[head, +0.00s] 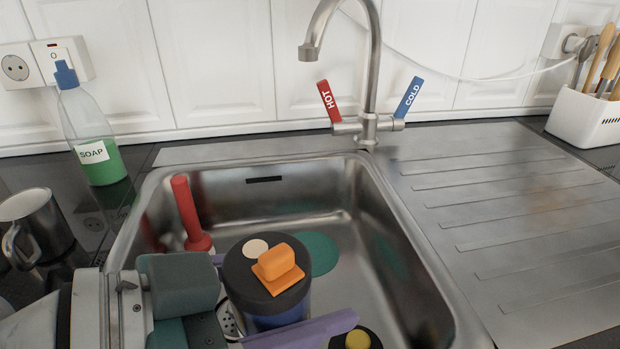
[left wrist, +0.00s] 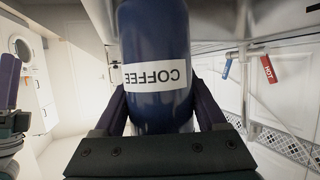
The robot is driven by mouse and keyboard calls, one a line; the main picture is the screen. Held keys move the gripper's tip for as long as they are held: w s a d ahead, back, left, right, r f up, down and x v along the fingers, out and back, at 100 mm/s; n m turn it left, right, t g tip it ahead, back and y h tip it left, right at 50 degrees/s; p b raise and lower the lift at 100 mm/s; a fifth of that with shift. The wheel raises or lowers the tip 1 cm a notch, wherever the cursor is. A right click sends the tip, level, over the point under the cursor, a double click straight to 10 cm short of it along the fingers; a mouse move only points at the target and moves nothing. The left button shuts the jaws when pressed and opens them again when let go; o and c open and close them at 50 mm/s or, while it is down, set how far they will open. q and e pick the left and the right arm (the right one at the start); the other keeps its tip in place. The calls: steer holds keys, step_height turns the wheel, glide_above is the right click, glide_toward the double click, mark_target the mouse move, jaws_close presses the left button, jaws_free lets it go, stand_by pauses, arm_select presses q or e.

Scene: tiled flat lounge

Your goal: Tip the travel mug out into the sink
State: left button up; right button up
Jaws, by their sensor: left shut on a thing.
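The travel mug (head: 268,268) is dark blue with a black lid and an orange tab on top. It is upright or nearly so, over the front left of the steel sink (head: 420,270). In the left wrist view the mug (left wrist: 155,40) shows a white COFFEE label, upside down in the picture. My left gripper (head: 280,300) is shut on the mug, its purple fingers on either side; it also shows in the left wrist view (left wrist: 160,95). What seems to be part of my right gripper (left wrist: 8,95) shows at that view's left edge; its jaws are unclear.
A red-handled tool (head: 188,208) stands in the sink, with a flat green disc (head: 316,253) behind the mug. A black round thing with a yellow top (head: 357,341) is at the lower edge. The tap (head: 372,80) stands behind; a soap bottle (head: 98,140) and metal cup (head: 38,225) are left.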

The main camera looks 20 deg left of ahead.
arm_select(q)
steer(key=shift+w+a, duration=0.1)
steer(key=shift+a, duration=0.05)
steer(key=shift+w+a+r+n+h+b, duration=0.2)
steer(key=shift+a+n+h+b, duration=0.1)
steer(key=shift+n+b, duration=0.35)
steer(key=shift+w+a+f+n+g+h+b, duration=0.1)
steer(key=shift+a+f+n+g+h+b, duration=0.4)
steer(key=shift+b, duration=0.6)
steer(key=n+h, duration=0.1)
steer(key=n, duration=0.1)
steer(key=a+n+h+b, duration=0.1)
steer(key=n, duration=0.1)
steer(key=w+n+h+b, duration=0.1)
steer(key=n, duration=0.1)
steer(key=shift+a+n+t+h, duration=0.2)
steer(key=shift+n+t+h, duration=0.1)
steer(key=shift+n+h, duration=0.1)
